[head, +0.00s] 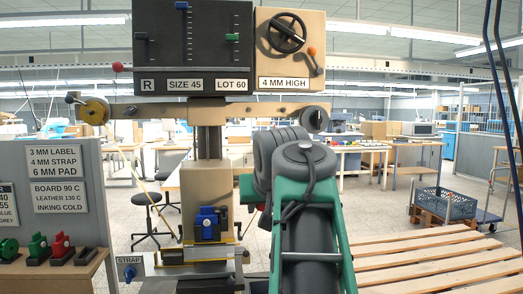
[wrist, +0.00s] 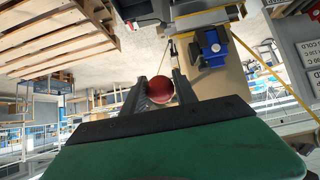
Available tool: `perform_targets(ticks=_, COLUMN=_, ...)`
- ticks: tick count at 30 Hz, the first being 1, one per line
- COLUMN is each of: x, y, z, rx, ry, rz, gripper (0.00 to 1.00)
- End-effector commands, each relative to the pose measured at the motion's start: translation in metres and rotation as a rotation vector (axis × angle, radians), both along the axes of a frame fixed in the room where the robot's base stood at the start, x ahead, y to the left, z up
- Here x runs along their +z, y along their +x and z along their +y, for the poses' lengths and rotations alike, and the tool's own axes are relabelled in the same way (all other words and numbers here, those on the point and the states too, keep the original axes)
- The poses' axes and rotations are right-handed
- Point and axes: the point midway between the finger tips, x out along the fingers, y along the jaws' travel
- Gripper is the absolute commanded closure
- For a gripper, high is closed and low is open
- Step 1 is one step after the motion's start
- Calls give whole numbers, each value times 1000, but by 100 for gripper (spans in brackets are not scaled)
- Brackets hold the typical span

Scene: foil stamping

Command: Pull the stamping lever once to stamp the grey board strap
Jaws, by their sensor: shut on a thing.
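My gripper (wrist: 160,77) is shut on a round red knob (wrist: 160,91), with one finger on each side of it, in the wrist view. In the head view my arm hides the gripper and most of the lever. The stamping press column (head: 208,180) stands left of my arm, with a blue clamp-like part (head: 207,222) on its front. That blue part also shows in the wrist view (wrist: 211,46). A STRAP label (head: 129,260) sits at the lower left by the press bed. I cannot make out the grey board strap clearly.
A dark panel (head: 160,45) with sliders and a beige panel (head: 270,75) with a dial top the press. A grey sign board (head: 50,160) and coloured handled tools (head: 38,248) stand left. A slatted wooden pallet (head: 430,262) lies right.

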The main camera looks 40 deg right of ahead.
Motion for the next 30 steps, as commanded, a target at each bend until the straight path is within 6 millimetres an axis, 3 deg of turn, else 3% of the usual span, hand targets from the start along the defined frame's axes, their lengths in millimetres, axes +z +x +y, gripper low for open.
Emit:
perform_targets(ticks=1, x=-16, y=1, z=0, rx=2, ry=7, rz=8, gripper=100)
perform_targets(ticks=12, x=-17, y=1, z=-1, rx=1, ry=7, rz=6, gripper=100)
perform_targets(ticks=21, x=-50, y=5, z=-3, rx=1, ry=7, rz=6, gripper=100)
perform_targets(ticks=30, x=-48, y=5, z=-3, rx=1, ry=7, rz=6, gripper=100)
